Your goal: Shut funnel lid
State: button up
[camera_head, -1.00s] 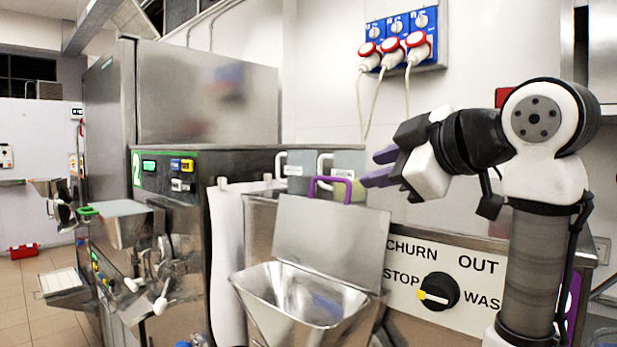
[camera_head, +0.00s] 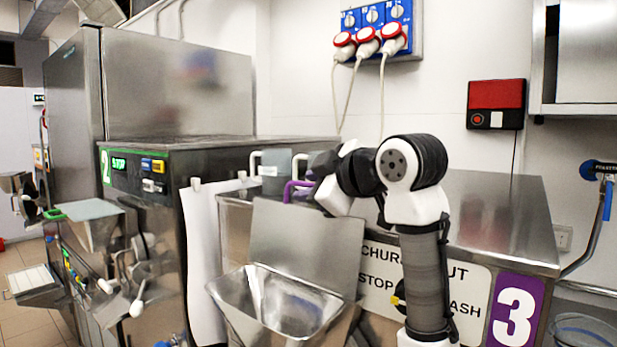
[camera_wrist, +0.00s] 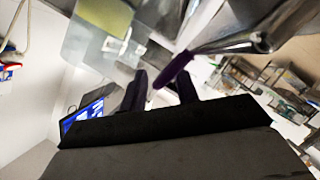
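The funnel lid (camera_head: 305,238) is a flat steel plate standing raised at the back of the open steel funnel (camera_head: 228,292). A purple handle (camera_head: 290,191) is at the lid's top edge. In the wrist view a dark purple bar of the handle (camera_wrist: 172,69) reaches in between my two fingers. My gripper (camera_head: 307,177) is at the handle in the head view, with its fingers partly hidden behind my wrist. In the wrist view my gripper (camera_wrist: 161,80) has its fingers apart; I cannot tell whether either one touches the handle.
Grey jugs (camera_head: 272,172) stand on the machine top behind the lid. A control panel with a dial (camera_head: 378,280) is right of the funnel, partly behind my arm. Machine 2 (camera_head: 150,190) stands to the left. The machine top at right (camera_head: 490,210) is clear.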

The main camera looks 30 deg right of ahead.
jog(key=shift+w+f, duration=0.15)
jog(key=shift+w, duration=0.35)
grip_shut()
jog(key=shift+a, duration=0.15)
